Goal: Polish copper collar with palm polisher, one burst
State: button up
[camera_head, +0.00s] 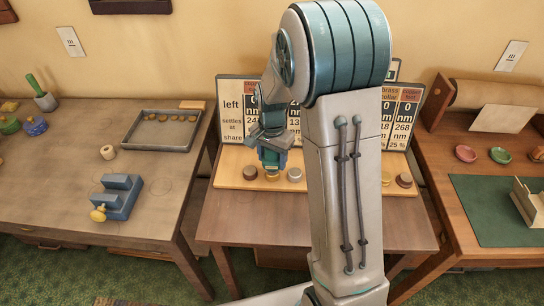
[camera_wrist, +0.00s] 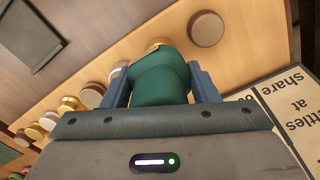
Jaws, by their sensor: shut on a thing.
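My gripper (camera_head: 271,156) is shut on a green palm polisher (camera_wrist: 160,78), held between its blue-grey fingers. In the head view it hangs low over the left part of the wooden board (camera_head: 331,187). A gold-orange edge (camera_wrist: 152,48) shows at the polisher's far end in the wrist view; I cannot tell whether it is the pad or a collar beneath. A brown round piece (camera_head: 250,172) stands just left of the polisher and a pale grey one (camera_head: 294,174) just right. Which piece is the copper collar is unclear, and contact is hidden.
Display panels (camera_head: 238,110) stand behind the board. Brass (camera_head: 385,179) and brown (camera_head: 404,180) pieces stand at its right. My arm hides the middle. A side table at left holds a tray (camera_head: 155,143) and a blue block (camera_head: 122,197); another at right has a green mat (camera_head: 483,205).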

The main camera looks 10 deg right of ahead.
notch_tip(320, 180, up, 2)
jog(key=shift+p, duration=0.3)
jog(key=shift+f, duration=0.1)
